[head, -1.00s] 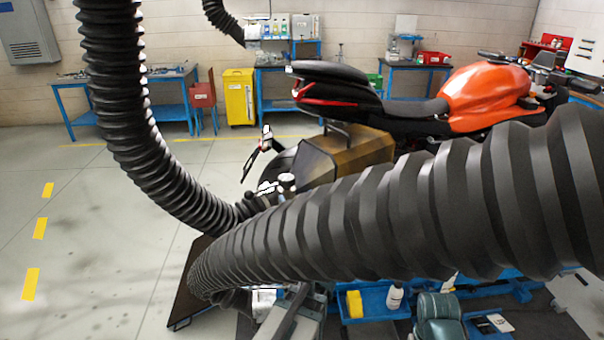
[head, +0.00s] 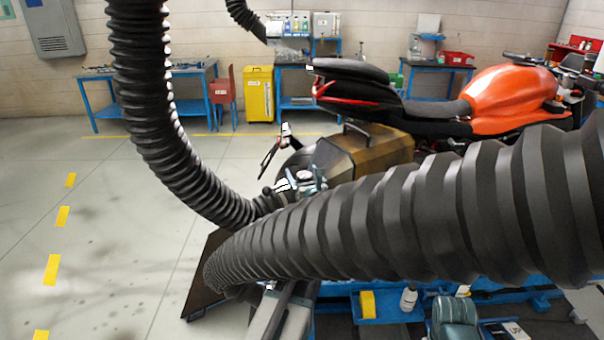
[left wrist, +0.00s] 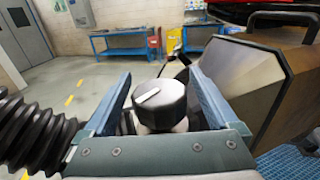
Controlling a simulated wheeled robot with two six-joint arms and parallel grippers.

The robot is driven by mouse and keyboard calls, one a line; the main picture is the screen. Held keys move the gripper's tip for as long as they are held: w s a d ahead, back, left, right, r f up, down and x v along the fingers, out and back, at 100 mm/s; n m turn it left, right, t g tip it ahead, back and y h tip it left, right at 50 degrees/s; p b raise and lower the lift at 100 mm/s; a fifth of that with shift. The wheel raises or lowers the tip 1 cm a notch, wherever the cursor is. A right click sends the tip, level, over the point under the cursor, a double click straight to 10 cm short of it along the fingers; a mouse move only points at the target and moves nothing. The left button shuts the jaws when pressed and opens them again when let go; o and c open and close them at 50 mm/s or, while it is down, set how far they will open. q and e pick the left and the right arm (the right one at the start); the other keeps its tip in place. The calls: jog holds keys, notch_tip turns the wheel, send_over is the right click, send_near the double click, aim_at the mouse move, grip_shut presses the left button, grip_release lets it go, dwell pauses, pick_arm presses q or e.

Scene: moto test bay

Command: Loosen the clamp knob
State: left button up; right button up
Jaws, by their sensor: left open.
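The clamp knob (left wrist: 160,103) is a round black knob with a white pointer line, on a pale base. In the left wrist view it stands between the two blue-grey fingers of my left gripper (left wrist: 160,100), which is open. A gap shows at each side of the knob, and I see no firm contact. In the head view the knob (head: 305,175) is small, beside the bronze case, with my left gripper (head: 302,182) around it and partly hidden. My right gripper is not in view.
A thick black corrugated hose (head: 400,220) loops across the foreground and hides much of the stand. The bronze case (head: 365,155) is close on the right, below the orange motorcycle (head: 510,95). A yellow bin (head: 260,95) and blue workbenches stand behind. The floor at left is clear.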

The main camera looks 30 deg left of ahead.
pick_arm(q)
jog(key=shift+w+a, duration=0.1)
jog(key=shift+a, duration=0.05)
jog(key=c, duration=1.4)
jog(key=shift+o, duration=0.2)
